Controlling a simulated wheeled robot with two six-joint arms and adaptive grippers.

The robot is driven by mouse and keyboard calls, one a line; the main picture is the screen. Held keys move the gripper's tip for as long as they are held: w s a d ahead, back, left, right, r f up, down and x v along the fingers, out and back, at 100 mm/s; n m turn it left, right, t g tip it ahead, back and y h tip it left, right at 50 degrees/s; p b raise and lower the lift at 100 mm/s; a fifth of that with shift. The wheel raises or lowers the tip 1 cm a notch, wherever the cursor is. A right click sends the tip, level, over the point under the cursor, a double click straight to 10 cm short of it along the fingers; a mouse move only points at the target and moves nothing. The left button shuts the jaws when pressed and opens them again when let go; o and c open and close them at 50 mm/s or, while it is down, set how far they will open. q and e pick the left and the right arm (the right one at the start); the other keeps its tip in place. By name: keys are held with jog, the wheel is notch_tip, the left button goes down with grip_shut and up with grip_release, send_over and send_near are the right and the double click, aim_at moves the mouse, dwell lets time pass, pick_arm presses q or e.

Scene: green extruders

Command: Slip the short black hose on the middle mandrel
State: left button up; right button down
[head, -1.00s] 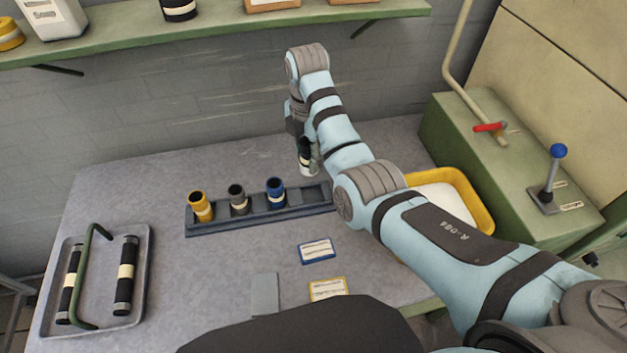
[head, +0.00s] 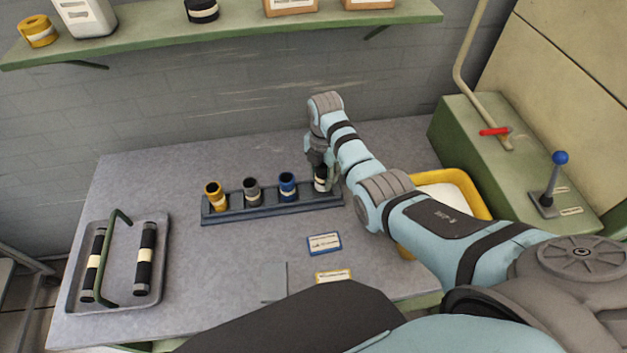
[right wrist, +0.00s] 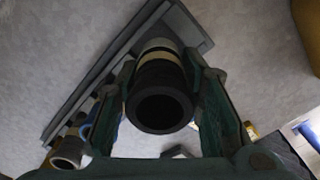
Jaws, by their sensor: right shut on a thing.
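My right gripper (head: 321,172) is at the right end of the dark rack (head: 262,213). It is shut on a short black hose (head: 321,183) with a cream band. In the right wrist view the open end of this hose (right wrist: 160,75) faces the camera between the fingers, with the rack (right wrist: 105,75) beneath. The hose stands about upright at the rack's right end; I cannot tell if it is seated. Grey (head: 252,190), blue (head: 287,185) and yellow (head: 214,194) short hoses stand in the rack. I cannot make out a mandrel. My left gripper is out of view.
A tray (head: 160,262) with a green handle (head: 112,250) holds two longer black banded pieces at the left. A yellow bin (head: 455,182) is behind my right arm. Blue (head: 324,244) and yellow-edged (head: 333,276) cards lie in front. The table's middle is clear.

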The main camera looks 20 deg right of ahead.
aim_at(322, 182)
notch_tip(322, 182, down, 4)
jog(key=b, duration=0.3)
jog(key=shift+r, duration=0.1)
jog(key=shift+s+r, duration=0.1)
jog(key=shift+r, duration=0.15)
jog(key=shift+f, duration=0.2)
jog(key=c, duration=1.1)
grip_release()
jog(key=shift+r, duration=0.1)
jog(key=shift+r+p, duration=0.25)
jog(key=shift+p, duration=0.1)
notch_tip(322, 182, up, 12)
jog(key=shift+f+p, duration=0.1)
jog(key=shift+p, duration=0.5)
